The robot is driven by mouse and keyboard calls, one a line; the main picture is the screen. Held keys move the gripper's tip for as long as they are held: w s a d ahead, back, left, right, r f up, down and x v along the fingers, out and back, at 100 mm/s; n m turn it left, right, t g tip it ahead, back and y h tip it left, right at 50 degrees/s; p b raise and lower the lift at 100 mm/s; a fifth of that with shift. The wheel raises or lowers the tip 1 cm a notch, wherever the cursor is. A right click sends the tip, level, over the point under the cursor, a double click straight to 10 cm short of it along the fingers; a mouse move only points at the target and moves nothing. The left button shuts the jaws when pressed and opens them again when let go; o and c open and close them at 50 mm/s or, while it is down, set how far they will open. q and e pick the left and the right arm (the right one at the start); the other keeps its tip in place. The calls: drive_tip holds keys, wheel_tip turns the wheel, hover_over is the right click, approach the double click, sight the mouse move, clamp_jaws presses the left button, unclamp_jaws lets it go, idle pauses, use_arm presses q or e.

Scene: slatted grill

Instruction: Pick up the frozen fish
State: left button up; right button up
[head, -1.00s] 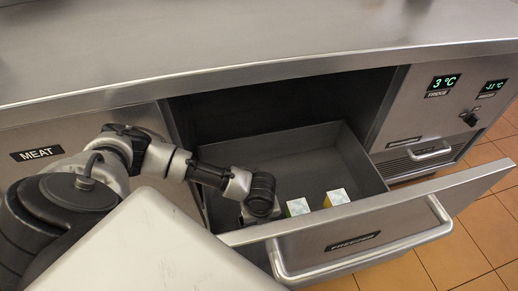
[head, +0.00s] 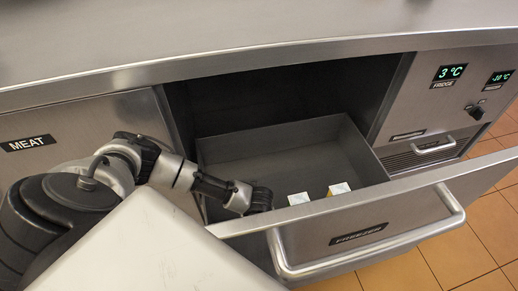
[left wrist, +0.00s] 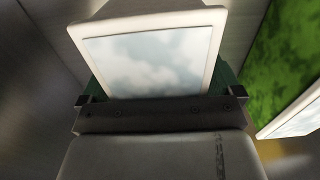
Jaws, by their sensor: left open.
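My left gripper reaches down into the open freezer drawer (head: 362,238), and its wrist (head: 258,200) shows just behind the drawer front. In the left wrist view the gripper (left wrist: 158,100) is open, with its jaws at either side of a box (left wrist: 150,62). This box has a white-rimmed, cloudy pale-blue top and dark teal sides. No name is readable on it, so I cannot confirm that it is the frozen fish. My arm or the drawer front appears to hide it in the head view. My right gripper is not in view.
A green-sided box (left wrist: 285,50) stands close on the right in the left wrist view. The head view shows two pale-topped boxes (head: 298,198) (head: 339,188) near the drawer front. The drawer's back is empty. A steel counter (head: 250,35) overhangs it.

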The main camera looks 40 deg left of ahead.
use_arm(q)
drive_tip(key=c, duration=1.4)
drive_tip(key=shift+o, duration=0.2)
drive_tip(key=shift+r, duration=0.15)
drive_tip(key=shift+r, duration=0.1)
drive_tip(key=shift+r+p, duration=0.5)
drive_tip(key=shift+r, duration=0.35)
drive_tip(key=shift+w+r+p, duration=0.1)
drive_tip(key=shift+r+p, duration=0.35)
drive_tip(key=shift+r, duration=0.4)
drive_tip(key=w+d+r+p, duration=0.1)
drive_tip(key=w+d+r, duration=0.2)
drive_tip(key=w+r, duration=0.4)
drive_tip(key=w, duration=0.4)
drive_tip(key=shift+d+r+p, duration=0.15)
drive_tip(key=shift+d+p, duration=0.15)
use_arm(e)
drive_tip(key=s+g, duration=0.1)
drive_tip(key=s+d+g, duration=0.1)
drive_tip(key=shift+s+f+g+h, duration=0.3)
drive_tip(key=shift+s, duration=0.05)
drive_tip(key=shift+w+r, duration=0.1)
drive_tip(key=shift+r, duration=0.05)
